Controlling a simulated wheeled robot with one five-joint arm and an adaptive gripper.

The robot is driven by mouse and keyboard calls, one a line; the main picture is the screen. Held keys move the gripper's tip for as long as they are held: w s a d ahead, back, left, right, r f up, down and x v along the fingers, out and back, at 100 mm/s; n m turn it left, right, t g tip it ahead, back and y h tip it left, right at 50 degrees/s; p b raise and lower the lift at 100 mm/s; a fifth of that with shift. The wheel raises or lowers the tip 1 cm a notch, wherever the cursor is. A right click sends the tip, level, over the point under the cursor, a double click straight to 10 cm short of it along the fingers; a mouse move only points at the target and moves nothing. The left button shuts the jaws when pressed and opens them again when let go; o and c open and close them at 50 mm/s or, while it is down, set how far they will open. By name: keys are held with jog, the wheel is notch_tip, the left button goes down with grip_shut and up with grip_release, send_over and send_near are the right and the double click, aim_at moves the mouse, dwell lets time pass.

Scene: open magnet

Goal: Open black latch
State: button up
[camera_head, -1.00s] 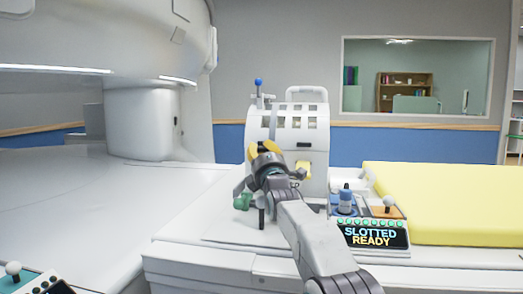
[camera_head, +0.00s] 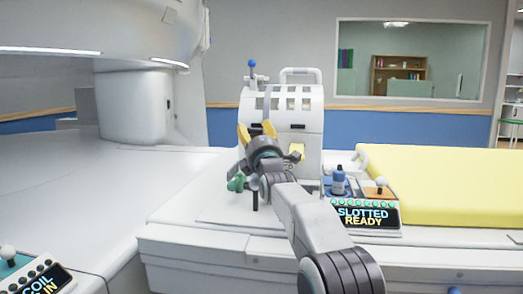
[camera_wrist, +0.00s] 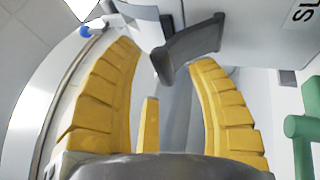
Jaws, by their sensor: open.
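A white housing with small windows (camera_head: 310,117) stands on the white table. In the wrist view a dark, bent bar, which looks like the black latch (camera_wrist: 195,44), sticks out from the housing. It lies between and just beyond my fingertips. In the head view the latch is largely hidden behind my gripper and cannot be told apart clearly. My gripper (camera_head: 257,130) has its yellow fingers spread and pointing at the housing's front left. In the wrist view my gripper (camera_wrist: 167,55) is open, with a gap on both sides of the bar.
A blue-knobbed lever (camera_head: 252,64) rises at the housing's back left. A green knob (camera_head: 236,183) is just left of my wrist. A yellow block (camera_head: 296,151) is on the housing's front. A "SLOTTED READY" panel (camera_head: 363,216) and yellow pad (camera_head: 440,190) lie right.

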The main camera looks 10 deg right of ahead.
jog(key=v, duration=1.1)
dwell(0.3)
jog(key=shift+s, duration=0.1)
jog(key=shift+o, duration=0.2)
